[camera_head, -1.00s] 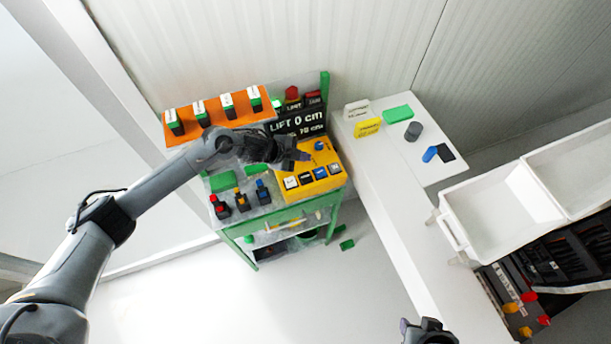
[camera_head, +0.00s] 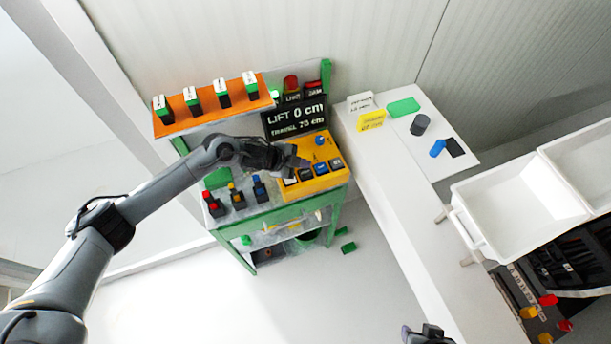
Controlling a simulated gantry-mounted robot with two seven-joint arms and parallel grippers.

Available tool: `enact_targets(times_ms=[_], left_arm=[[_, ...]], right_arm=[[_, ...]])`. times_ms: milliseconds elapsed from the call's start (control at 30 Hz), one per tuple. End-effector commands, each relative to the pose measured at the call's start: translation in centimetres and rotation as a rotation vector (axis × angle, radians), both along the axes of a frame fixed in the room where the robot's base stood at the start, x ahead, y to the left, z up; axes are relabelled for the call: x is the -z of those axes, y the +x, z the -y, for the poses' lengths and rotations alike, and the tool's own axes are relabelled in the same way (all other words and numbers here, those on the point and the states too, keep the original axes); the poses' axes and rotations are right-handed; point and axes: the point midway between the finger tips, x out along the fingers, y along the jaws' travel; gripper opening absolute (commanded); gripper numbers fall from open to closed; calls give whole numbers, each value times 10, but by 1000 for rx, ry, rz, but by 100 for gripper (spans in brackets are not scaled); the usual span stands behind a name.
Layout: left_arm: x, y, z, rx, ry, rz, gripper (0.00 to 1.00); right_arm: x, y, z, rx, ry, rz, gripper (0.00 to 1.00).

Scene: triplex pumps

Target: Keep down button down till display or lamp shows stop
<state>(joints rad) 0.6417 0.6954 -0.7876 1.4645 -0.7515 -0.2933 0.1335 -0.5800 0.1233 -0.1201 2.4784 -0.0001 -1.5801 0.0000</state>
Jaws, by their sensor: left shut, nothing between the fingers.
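A yellow control box (camera_head: 327,183) sits on the right end of the green-framed bench, with a row of dark, blue and white buttons (camera_head: 320,169) and a blue knob (camera_head: 320,140). Which one is the down button is too small to read. My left gripper (camera_head: 306,163) is shut and empty, its tip just over the button row; whether it touches a button I cannot tell. Behind it, the black display (camera_head: 296,117) reads "LIFT 0 cm" and "TRAVEL 70 cm". A red lamp (camera_head: 290,83) stands above the display. My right gripper (camera_head: 428,334) is only partly in view at the bottom edge.
An orange shelf (camera_head: 213,109) with several green-and-black blocks overhangs the bench's left side. Switches with red, yellow and blue tops (camera_head: 237,200) stand left of the yellow box. A white counter (camera_head: 398,215) and white bins (camera_head: 520,205) lie to the right.

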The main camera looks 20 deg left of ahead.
Motion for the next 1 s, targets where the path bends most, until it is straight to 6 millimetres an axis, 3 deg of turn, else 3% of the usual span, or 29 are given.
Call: enact_targets(times_ms=[200,1000], left_arm=[[15,0,0,0,-1,1,0],[16,0,0,1,-1,0,0]], right_arm=[[10,0,-1,4,5,0,43],[9,0,0,-1,-1,2,43]])
